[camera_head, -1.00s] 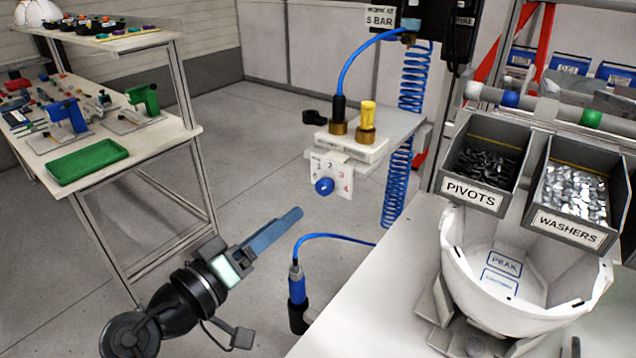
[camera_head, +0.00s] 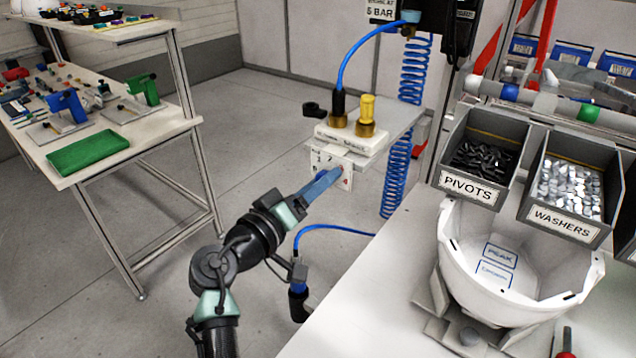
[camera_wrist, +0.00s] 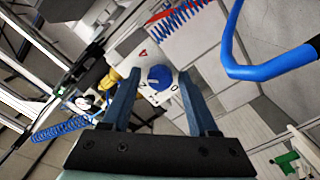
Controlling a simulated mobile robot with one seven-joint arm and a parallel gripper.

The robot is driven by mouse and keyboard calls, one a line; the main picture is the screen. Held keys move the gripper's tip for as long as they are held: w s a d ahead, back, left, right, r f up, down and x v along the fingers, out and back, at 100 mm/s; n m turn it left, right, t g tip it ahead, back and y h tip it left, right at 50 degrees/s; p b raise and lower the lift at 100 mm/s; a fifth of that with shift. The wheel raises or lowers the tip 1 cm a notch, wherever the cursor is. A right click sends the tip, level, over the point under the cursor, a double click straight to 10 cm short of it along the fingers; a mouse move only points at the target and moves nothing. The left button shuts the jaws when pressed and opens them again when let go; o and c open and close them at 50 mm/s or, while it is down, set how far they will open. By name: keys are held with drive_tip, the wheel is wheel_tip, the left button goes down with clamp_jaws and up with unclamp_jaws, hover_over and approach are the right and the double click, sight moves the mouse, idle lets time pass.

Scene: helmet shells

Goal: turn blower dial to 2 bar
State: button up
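The blower dial is a round blue knob (camera_head: 322,174) on a white plate (camera_head: 345,181) with printed numbers, below the white blower block (camera_head: 352,140). My gripper (camera_head: 334,174) points at it and hides most of it in the head view. In the wrist view the blue dial (camera_wrist: 159,77) lies between the two blue fingers of my gripper (camera_wrist: 158,76). The fingers are open, with a gap visible on both sides of the dial. I cannot tell how far the fingertips are from the plate, nor which number the dial is set to.
Brass fittings, one with a yellow cap (camera_head: 366,113), stand on the block above. A coiled blue hose (camera_head: 396,178) hangs behind. A white worktable (camera_head: 390,290) with a helmet shell (camera_head: 465,240) and bins is at right. Another table (camera_head: 150,140) stands at left.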

clamp_jaws()
drive_tip(key=shift+n, duration=0.3)
drive_tip(key=shift+n+p, duration=1.8)
drive_tip(key=shift+n, duration=2.3)
drive_tip(key=shift+o, duration=1.1)
unclamp_jaws()
